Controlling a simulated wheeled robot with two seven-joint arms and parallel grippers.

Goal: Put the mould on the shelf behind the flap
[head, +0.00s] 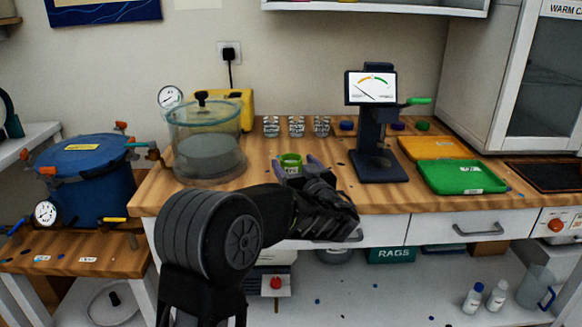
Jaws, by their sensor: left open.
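A small bright green, round, open-topped piece, apparently the mould (290,159), is on the wooden bench near its front edge. My left gripper (297,168) reaches it from the front, open, with one purple-grey fingertip on each side of the mould. I cannot tell whether the fingers touch it, and its lower part is hidden behind the gripper. The warm cabinet (487,75) stands at the right, with a dark glazed front (550,85), apparently the flap, which looks shut. The shelf behind it cannot be made out. My right gripper is not in view.
A clear vacuum chamber (207,140) stands left of the gripper. Several small cups (296,127) stand behind it. A dark gauge stand (378,150), an orange tray (432,147) and a green tray (462,177) lie to the right. A blue pressure pot (90,175) is at far left.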

